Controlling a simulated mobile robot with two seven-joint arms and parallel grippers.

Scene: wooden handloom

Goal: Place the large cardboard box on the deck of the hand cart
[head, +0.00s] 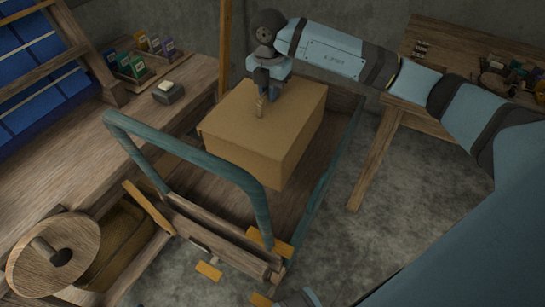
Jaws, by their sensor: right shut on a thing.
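The large cardboard box (240,140) is closed and brown, over the wooden deck (287,215) of the hand cart. Its near lower edge is close to the deck boards; I cannot tell whether it touches them or hangs slightly above. The hand cart has a teal tube handle (185,150) that stands in front of the box and hides part of its near left side. My right gripper (262,108) points down at the top of the box and is shut on it.
A wooden bench (135,150) with small boxes in a tray (133,75) and a small grey block (168,92) runs along the left. A round wooden wheel (53,255) is at lower left. A table (440,45) stands at the back right. Grey floor (385,215) is clear right of the cart.

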